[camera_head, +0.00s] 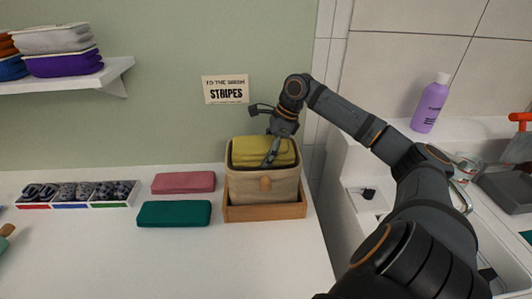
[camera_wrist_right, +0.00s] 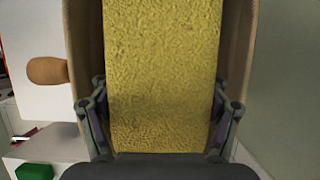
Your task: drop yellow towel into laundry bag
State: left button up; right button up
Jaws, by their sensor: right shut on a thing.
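The yellow towel (camera_head: 255,150) is folded and sits within the mouth of the beige laundry bag (camera_head: 255,186). The bag stands upright in a wooden tray (camera_head: 284,212) on the white surface. My right gripper (camera_head: 270,160) reaches down from above at the bag's opening and is shut on the towel. In the right wrist view the towel (camera_wrist_right: 163,75) fills the space between the two fingers, with the bag's walls (camera_wrist_right: 237,50) on both sides. The towel's lower part is hidden inside the bag.
A pink folded cloth (camera_head: 183,182) and a green one (camera_head: 174,213) lie left of the bag. A divided sock box (camera_head: 78,193) is farther left. A shelf (camera_head: 85,78) holds folded clothes. A purple bottle (camera_head: 430,103) stands at right. The front of the white surface is clear.

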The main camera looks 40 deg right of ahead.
jog(key=shift+f, duration=0.6)
dwell(0.4)
jog(key=o, duration=0.9)
jog(key=shift+c, duration=0.2)
notch_tip(320, 180, up, 9)
jog(key=p, duration=1)
jog(key=shift+r, duration=0.15)
